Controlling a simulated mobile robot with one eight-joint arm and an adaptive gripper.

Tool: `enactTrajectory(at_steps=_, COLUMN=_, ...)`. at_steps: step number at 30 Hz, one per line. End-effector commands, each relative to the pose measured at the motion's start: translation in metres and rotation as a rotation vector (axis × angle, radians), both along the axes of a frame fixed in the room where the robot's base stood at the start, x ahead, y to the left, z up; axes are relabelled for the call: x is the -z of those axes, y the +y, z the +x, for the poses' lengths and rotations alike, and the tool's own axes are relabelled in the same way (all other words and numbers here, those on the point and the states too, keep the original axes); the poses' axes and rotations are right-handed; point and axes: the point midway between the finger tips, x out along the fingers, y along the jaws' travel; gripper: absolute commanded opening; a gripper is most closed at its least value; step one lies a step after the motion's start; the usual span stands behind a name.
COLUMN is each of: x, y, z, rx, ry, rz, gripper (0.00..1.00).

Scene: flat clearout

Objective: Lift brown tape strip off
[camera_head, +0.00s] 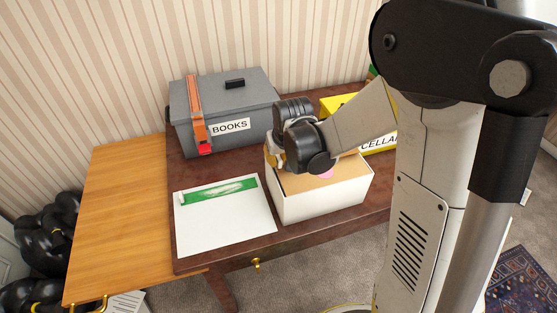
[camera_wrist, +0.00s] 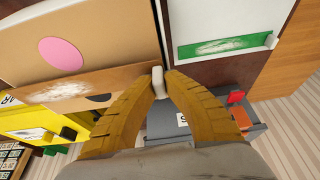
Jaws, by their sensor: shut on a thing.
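The brown tape strip (camera_wrist: 112,80) lies along the edge of the cardboard top of a white box and has a pale worn patch. A white tab (camera_wrist: 158,83) is at its end. My gripper's yellow fingers (camera_wrist: 158,92) are shut on this tab in the wrist view. The strip looks flat against the cardboard; I cannot tell whether its end is lifted. In the head view my gripper (camera_head: 273,157) is at the left edge of the white box (camera_head: 325,196), and my wrist hides the strip. A pink round sticker (camera_wrist: 62,51) is on the cardboard top.
A white panel (camera_head: 228,228) with a green strip (camera_head: 222,190) lies left of the box. A grey BOOKS box (camera_head: 250,96) with an orange strap (camera_head: 194,100) stands behind. A yellow box (camera_head: 345,103) stands at the back right. The wooden leaf (camera_head: 120,210) at left is clear.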

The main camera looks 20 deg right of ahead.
Motion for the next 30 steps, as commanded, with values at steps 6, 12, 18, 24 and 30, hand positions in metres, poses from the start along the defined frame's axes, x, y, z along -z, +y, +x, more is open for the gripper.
enactTrajectory(at_steps=6, x=0.000, y=0.000, z=0.000, rx=0.000, ry=0.000, rz=0.000, gripper=0.00)
enactTrajectory(at_steps=12, x=-0.009, y=0.000, z=0.000, rx=0.000, ry=0.000, rz=0.000, gripper=0.00)
enactTrajectory(at_steps=18, x=-0.028, y=0.000, z=0.000, rx=0.000, ry=0.000, rz=0.000, gripper=0.00)
enactTrajectory(at_steps=24, x=-0.041, y=0.000, z=0.000, rx=0.000, ry=0.000, rz=0.000, gripper=0.00)
enactTrajectory(at_steps=30, x=-0.040, y=0.000, z=0.000, rx=0.000, ry=0.000, rz=0.000, gripper=0.00)
